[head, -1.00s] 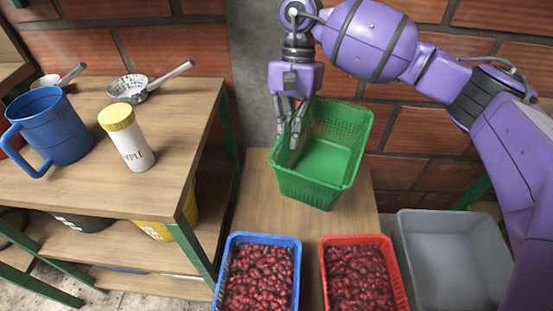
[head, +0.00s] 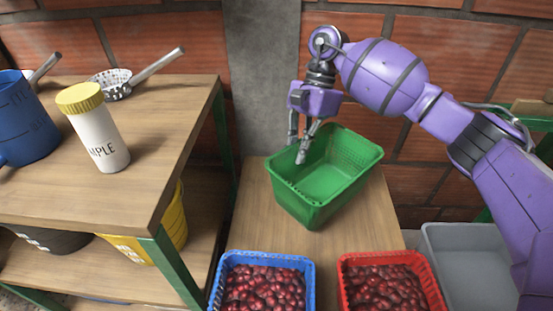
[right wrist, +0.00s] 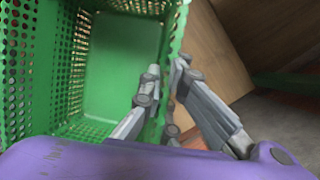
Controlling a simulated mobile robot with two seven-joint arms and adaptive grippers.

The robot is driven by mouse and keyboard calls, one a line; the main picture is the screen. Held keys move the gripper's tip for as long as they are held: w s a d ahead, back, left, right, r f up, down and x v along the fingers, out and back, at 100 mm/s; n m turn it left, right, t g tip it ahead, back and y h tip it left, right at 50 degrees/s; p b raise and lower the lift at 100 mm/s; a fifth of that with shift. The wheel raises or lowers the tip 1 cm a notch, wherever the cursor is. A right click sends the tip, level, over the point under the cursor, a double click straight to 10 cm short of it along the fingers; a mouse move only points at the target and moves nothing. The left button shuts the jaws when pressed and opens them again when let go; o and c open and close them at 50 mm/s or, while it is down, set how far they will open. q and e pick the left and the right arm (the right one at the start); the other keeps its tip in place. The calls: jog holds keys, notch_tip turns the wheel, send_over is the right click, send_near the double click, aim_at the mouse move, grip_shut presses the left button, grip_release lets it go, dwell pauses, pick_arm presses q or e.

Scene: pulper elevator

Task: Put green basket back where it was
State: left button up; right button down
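The green basket (head: 340,180) is in the middle of the head view, empty, over the wooden low table (head: 262,215) by the wall. It sits at an angle to the table edges; I cannot tell whether its bottom touches the wood. My right gripper (head: 298,148) is at its left rim, fingers pointing down. In the right wrist view, the gripper (right wrist: 167,82) has one finger inside the basket (right wrist: 115,75) and one outside, closed on the side wall between them. My left gripper is in neither view.
In front are a blue basket (head: 222,283) and a red basket (head: 427,275) of red cherries, with a grey bin (head: 463,265) at right. On the left, a wooden bench (head: 165,125) holds a blue jug (head: 22,130), a yellow-lidded bottle (head: 98,130) and strainers.

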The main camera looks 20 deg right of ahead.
aim_at(299, 167)
jog(key=shift+f+b, duration=0.5)
jog(key=shift+f, duration=1.9)
jog(key=shift+f, duration=0.1)
jog(key=c, duration=2.5)
grip_release()
jog(key=shift+f, duration=0.1)
jog(key=o, duration=0.5)
jog(key=shift+r, duration=0.2)
jog(key=p+v, duration=0.2)
jog(key=v, duration=1)
jog(key=shift+r, duration=0.1)
